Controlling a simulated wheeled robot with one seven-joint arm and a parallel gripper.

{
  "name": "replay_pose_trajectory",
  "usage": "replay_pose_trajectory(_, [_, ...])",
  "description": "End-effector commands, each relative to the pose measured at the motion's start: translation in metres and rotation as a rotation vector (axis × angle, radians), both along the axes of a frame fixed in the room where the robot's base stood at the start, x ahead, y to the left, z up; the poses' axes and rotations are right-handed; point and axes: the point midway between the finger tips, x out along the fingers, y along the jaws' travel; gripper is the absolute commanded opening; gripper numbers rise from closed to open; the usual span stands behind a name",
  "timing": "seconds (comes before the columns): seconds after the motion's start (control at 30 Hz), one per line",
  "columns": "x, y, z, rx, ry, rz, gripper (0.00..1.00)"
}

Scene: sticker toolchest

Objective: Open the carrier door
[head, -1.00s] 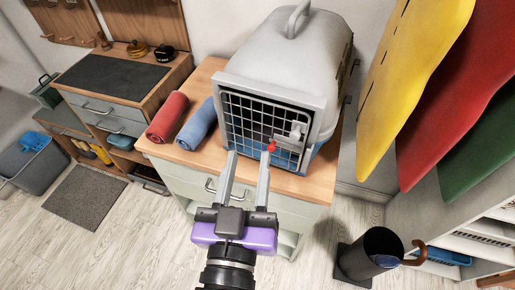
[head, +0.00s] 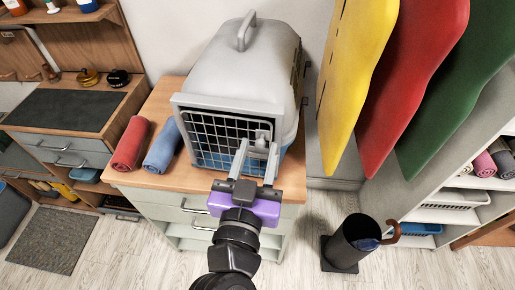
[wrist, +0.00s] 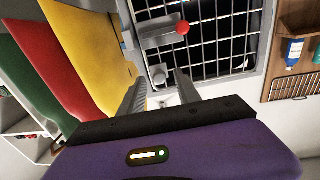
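The grey pet carrier (head: 235,65) stands on the cabinet top, its wire door (head: 212,138) facing me and looking shut. The grey latch (head: 262,136) is at the door's right side, partly covered by my gripper (head: 258,147) in the head view. In the wrist view the latch (wrist: 160,35) carries a red knob (wrist: 183,28), and the door bars (wrist: 225,40) show behind it. My gripper (wrist: 160,82) is open, with a gap between its two fingers. A small grey fitting (wrist: 158,75) shows between the fingertips; I cannot tell whether they touch it.
Red (head: 131,143) and blue (head: 162,146) rolled towels lie left of the carrier. Yellow (head: 346,75), red (head: 412,70) and green (head: 440,85) boards hang on the right. A black umbrella stand (head: 351,242) stands on the floor at right.

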Motion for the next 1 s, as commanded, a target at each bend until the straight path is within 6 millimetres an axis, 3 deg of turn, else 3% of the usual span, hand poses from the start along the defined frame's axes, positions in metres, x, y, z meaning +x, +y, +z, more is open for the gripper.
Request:
replay_pose_trajectory(0.27, [0.0020,-0.0003,-0.0003,0.000,0.000,0.000,0.39])
replay_pose_trajectory(0.47, [0.0018,-0.0003,-0.0002,0.000,0.000,0.000,0.02])
replay_pose_trajectory(0.5, [0.0018,-0.0003,-0.0002,0.000,0.000,0.000,0.00])
replay_pose_trajectory(1.0, [0.0018,-0.0004,-0.0002,0.000,0.000,0.000,0.00])
